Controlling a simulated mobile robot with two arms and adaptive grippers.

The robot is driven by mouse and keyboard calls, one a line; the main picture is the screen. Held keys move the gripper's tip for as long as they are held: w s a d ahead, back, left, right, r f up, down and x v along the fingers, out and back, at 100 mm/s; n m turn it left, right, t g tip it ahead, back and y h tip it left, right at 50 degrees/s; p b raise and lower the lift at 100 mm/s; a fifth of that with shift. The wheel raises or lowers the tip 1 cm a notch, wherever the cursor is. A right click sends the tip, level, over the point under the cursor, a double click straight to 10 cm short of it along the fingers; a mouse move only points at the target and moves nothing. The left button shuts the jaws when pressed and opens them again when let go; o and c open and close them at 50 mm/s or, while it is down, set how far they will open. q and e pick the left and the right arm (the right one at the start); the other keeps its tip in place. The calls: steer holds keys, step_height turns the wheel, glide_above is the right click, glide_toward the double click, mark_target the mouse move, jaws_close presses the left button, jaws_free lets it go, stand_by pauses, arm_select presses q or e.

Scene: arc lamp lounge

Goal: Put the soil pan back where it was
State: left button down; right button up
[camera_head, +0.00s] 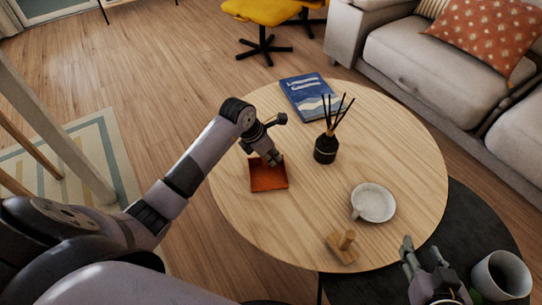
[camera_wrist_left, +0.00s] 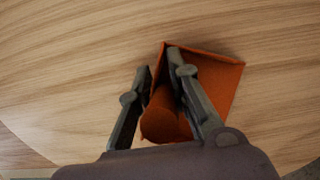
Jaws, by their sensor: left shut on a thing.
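The soil pan (camera_head: 268,178) is a small orange-brown scoop on the round wooden table (camera_head: 405,165), toward the table's left side. My left gripper (camera_head: 274,157) is over the pan's far edge.
A black reed diffuser (camera_head: 325,149), a blue book (camera_head: 309,98), a white dish (camera_head: 374,202) and a small wooden block piece (camera_head: 342,249) are on the table. Bare wood surrounds the pan.

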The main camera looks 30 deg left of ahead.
steer(key=shift+r, duration=0.15)
arm_select(q)
steer(key=shift+f, duration=0.1)
arm_select(e)
steer(key=shift+w+a, duration=0.1)
arm_select(q)
steer(key=c, duration=2)
jaws_free()
steer(key=o, duration=0.5)
arm_select(e)
steer(key=shift+r, duration=0.1)
arm_select(q)
steer(key=p+v, duration=0.2)
steer(key=v, duration=0.4)
steer(key=p+v, duration=0.1)
steer(key=v, duration=0.5)
arm_select(e)
steer(key=s+d+f+g+h, duration=0.1)
steer(key=s+d+f+g, duration=0.1)
steer(key=s, duration=0.4)
steer(key=s+d+f+g+h, duration=0.1)
steer(key=s+d+f+g, duration=0.1)
steer(key=s+f+g, duration=0.3)
steer(key=shift+s+d+g, duration=0.3)
steer(key=shift+s+g, duration=0.2)
steer(key=shift+s, duration=0.65)
